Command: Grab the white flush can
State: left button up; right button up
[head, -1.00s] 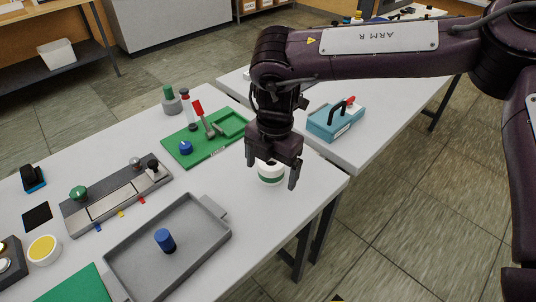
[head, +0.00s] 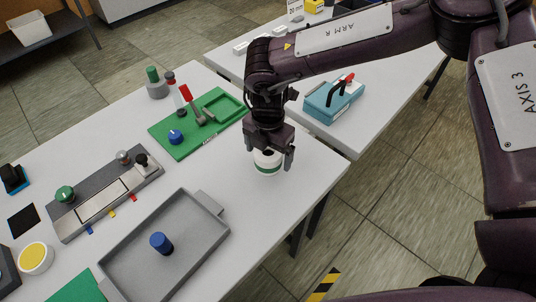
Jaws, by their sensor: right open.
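The white flush can (head: 268,164) is a short white cylinder with a green band, standing upright on the white table near its right edge. My right gripper (head: 268,158) points down over the can, fingers apart. One finger shows at the can's right and the other at its left. The gripper hides part of the can's top. I cannot tell whether the fingers touch it. My left gripper does not show.
A grey tray (head: 190,270) with a blue-capped piece (head: 161,243) lies in front left. A green board (head: 190,142) with a red-handled tool lies behind left. A blue toolbox (head: 332,101) stands on the second table. A grey fixture (head: 75,219) lies at left.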

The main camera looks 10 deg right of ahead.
jog(key=c, duration=0.8)
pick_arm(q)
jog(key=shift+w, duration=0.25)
pick_arm(e)
jog(key=c, duration=0.5)
